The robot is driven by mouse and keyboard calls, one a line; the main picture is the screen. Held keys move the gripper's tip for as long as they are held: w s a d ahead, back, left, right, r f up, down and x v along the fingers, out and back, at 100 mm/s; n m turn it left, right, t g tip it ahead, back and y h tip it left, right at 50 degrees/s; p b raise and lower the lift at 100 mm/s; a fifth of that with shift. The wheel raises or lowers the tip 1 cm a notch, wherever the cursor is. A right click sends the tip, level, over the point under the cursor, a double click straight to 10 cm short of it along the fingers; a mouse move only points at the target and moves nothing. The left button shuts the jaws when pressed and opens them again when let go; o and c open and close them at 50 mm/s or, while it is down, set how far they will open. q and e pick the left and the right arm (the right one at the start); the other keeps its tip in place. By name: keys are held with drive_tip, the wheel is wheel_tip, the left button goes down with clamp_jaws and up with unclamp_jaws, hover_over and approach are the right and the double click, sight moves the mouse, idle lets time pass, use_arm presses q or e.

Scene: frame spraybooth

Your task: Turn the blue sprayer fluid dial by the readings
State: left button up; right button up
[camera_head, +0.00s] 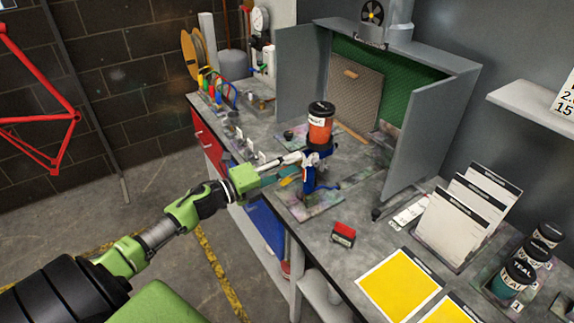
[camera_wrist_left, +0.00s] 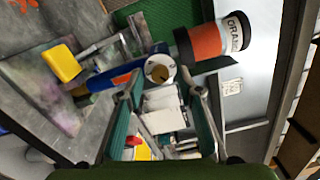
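The blue sprayer (camera_head: 308,178) stands on the bench with an orange cup (camera_head: 320,130) with a black lid on top. In the left wrist view the blue body (camera_wrist_left: 112,77) and the orange cup (camera_wrist_left: 207,41) lie sideways. A round pale dial with a brass-coloured centre (camera_wrist_left: 159,72) faces that camera. My left gripper (camera_head: 303,160) is at the sprayer's left side. In the wrist view its fingers (camera_wrist_left: 162,82) are apart, one on each side of the dial, with gaps visible. Contact cannot be told. My right gripper is out of view.
A grey spray booth (camera_head: 405,140) stands behind the sprayer. A small red-and-black block (camera_head: 343,235), yellow sheets (camera_head: 398,287), white cards (camera_head: 450,227) and paint jars (camera_head: 512,279) are on the bench to the right. Hoses and reels crowd the far left end.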

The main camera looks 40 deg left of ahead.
use_arm(q)
drive_tip(key=v, duration=1.2)
idle(0.3)
drive_tip(key=s+a+f+n+g+y+b, duration=0.1)
drive_tip(key=a+f+n+y, duration=0.25)
drive_tip(key=f, duration=0.55)
drive_tip(key=s+a+f+n+y+b, duration=0.15)
drive_tip(key=f+n, duration=0.35)
drive_tip(key=f, duration=0.5)
drive_tip(key=s+f+n+g+y, duration=0.2)
drive_tip(key=s+f+n, duration=0.15)
drive_tip(key=f, duration=0.55)
drive_tip(key=s+f+n+g+y, duration=0.1)
drive_tip(key=s+f+n+g, duration=0.2)
drive_tip(key=f, duration=0.5)
drive_tip(key=s+d+f+n+g+b, duration=0.1)
drive_tip(key=s+d+f+n, duration=0.25)
drive_tip(key=s+f, duration=0.55)
drive_tip(key=s+d+f+n+g+h+b, duration=0.1)
drive_tip(key=s+d+f+n+g, duration=0.3)
drive_tip(key=s+d+f, duration=1.6)
drive_tip(key=s+g+b, duration=0.1)
drive_tip(key=s+g, duration=0.1)
drive_tip(key=g, duration=0.2)
drive_tip(key=shift+s+g, duration=0.3)
drive_tip(key=shift+s, duration=0.05)
drive_tip(key=shift+d+f+n, duration=0.1)
drive_tip(key=shift+n, duration=0.15)
